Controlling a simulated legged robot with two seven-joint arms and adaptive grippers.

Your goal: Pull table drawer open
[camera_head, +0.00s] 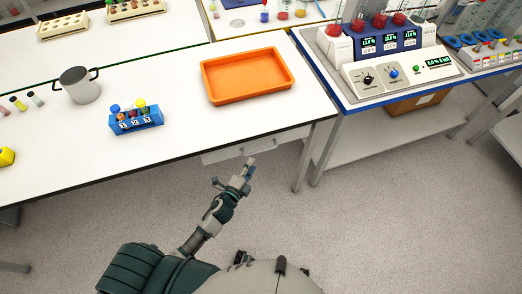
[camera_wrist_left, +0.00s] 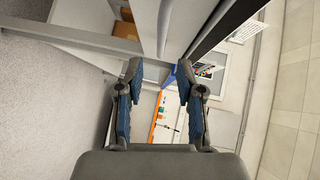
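The white table drawer (camera_head: 225,154) sits under the front edge of the white table (camera_head: 190,84) in the head view. Its front carries a thin bar handle (camera_head: 262,146). I cannot tell whether the drawer is fully closed. My left gripper (camera_head: 233,173) is just in front of the drawer, below and left of the handle, and appears apart from it. In the left wrist view the two fingers of my left gripper (camera_wrist_left: 158,70) are spread with nothing held between them. The handle cannot be made out clearly there. My right gripper is not in view.
On the table are an orange tray (camera_head: 247,99), a blue vial rack (camera_head: 136,123) and a metal pot (camera_head: 80,88). A second bench with a lab machine (camera_head: 380,50) stands at the right. Table legs (camera_head: 303,170) stand right of the drawer. The floor in front is clear.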

